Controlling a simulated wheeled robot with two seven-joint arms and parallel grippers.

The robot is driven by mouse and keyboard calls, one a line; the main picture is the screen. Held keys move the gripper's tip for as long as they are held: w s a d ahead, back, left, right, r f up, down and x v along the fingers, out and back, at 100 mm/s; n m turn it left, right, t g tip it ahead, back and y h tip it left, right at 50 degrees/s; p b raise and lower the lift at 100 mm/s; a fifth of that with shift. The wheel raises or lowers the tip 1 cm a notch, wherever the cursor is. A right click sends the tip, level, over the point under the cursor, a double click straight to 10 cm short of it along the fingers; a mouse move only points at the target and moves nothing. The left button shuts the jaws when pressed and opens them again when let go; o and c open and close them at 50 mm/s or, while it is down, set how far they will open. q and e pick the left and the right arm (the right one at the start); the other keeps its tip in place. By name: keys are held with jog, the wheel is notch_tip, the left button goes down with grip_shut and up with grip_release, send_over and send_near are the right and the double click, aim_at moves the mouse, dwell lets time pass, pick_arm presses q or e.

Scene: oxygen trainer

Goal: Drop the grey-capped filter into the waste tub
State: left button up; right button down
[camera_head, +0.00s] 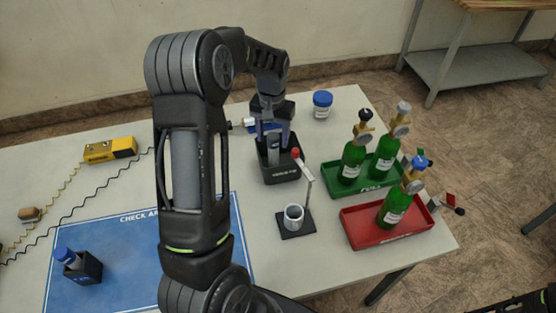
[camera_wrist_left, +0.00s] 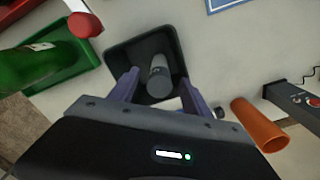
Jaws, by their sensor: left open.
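The grey-capped filter, a grey cylinder (camera_head: 273,148), shows below my left gripper (camera_head: 272,128) at the black waste tub (camera_head: 281,173). In the left wrist view the filter (camera_wrist_left: 159,78) appears within the outline of the tub (camera_wrist_left: 118,56), between the fingers of my left gripper (camera_wrist_left: 160,92). The gripper is open, with its fingers apart on either side of the filter. I cannot tell whether the filter's lower end touches the tub floor. My right gripper is not in view.
A red-tipped stand with a cup (camera_head: 293,217) is close to the tub. Green bottles stand in a green tray (camera_head: 340,186) and a red tray (camera_head: 365,240) at right. An orange tube (camera_wrist_left: 258,125) lies near the tub.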

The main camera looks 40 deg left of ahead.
pick_arm(q)
notch_tip(320, 180, up, 8)
jog(key=shift+f+b, duration=0.25)
jog(key=shift+b, duration=0.6)
jog(key=shift+f, duration=0.1)
